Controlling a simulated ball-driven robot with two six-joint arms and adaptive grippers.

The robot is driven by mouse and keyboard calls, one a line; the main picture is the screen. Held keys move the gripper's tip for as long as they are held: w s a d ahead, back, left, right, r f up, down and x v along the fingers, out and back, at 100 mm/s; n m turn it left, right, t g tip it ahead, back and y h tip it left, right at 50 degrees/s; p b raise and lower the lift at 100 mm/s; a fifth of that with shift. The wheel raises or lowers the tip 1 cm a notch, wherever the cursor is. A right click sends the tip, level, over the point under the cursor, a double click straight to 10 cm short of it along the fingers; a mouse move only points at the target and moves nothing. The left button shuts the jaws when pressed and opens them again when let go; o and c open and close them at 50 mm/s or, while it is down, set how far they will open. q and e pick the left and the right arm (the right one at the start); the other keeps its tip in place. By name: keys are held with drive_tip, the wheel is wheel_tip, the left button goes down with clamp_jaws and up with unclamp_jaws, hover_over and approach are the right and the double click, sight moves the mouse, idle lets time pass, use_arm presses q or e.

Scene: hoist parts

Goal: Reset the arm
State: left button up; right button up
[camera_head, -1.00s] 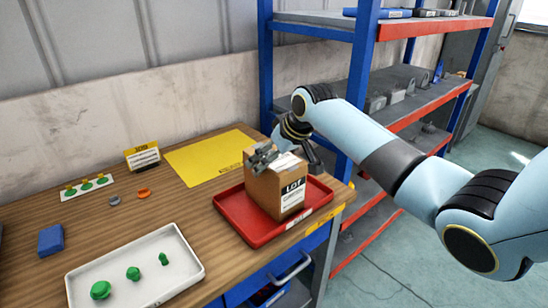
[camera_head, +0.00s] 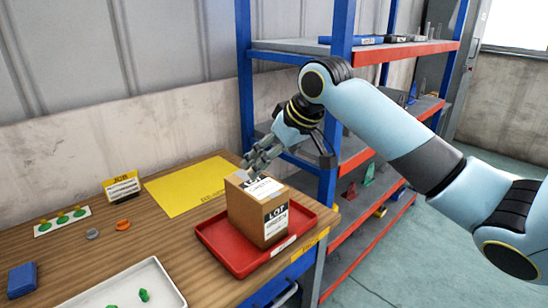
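My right arm comes in from the right. Its gripper (camera_head: 258,158) hangs just above and behind the top of the cardboard box marked LOT (camera_head: 262,212). The fingers appear apart from the box, but I cannot tell whether they are open or shut. The box stands upright in the red tray (camera_head: 222,248) near the table's right edge. My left gripper is not in the picture.
The wooden table (camera_head: 150,236) holds a yellow mat (camera_head: 190,186), a JOB sign (camera_head: 122,188), a white tray (camera_head: 168,290) with green parts, a blue block (camera_head: 22,280) and small grey and orange pieces. A blue-framed shelf (camera_head: 340,110) with red edges stands behind my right arm.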

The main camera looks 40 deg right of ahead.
idle(0.5)
drive_tip(key=s+a+f+g, duration=0.1)
drive_tip(key=s+a+f, duration=0.2)
drive_tip(key=s, duration=0.2)
drive_tip(key=s+a+f, duration=0.3)
drive_tip(key=s+f, duration=0.1)
drive_tip(key=s, duration=0.2)
drive_tip(key=s+a+g+h, duration=0.1)
drive_tip(key=s+a+g, duration=0.15)
drive_tip(key=s, duration=1.55)
wheel_tip(320, 180, down, 36)
drive_tip(key=s+d+b, duration=0.2)
drive_tip(key=b, duration=0.7)
drive_tip(key=s+f+g+b, duration=0.1)
drive_tip(key=s+f+b, duration=0.2)
drive_tip(key=s+f, duration=0.6)
drive_tip(key=s+f+g+b, duration=0.1)
drive_tip(key=s+f+b, duration=0.3)
drive_tip(key=s+f, duration=0.5)
wheel_tip(320, 180, down, 5)
drive_tip(key=shift+d+f, duration=0.15)
drive_tip(key=shift+d, duration=0.25)
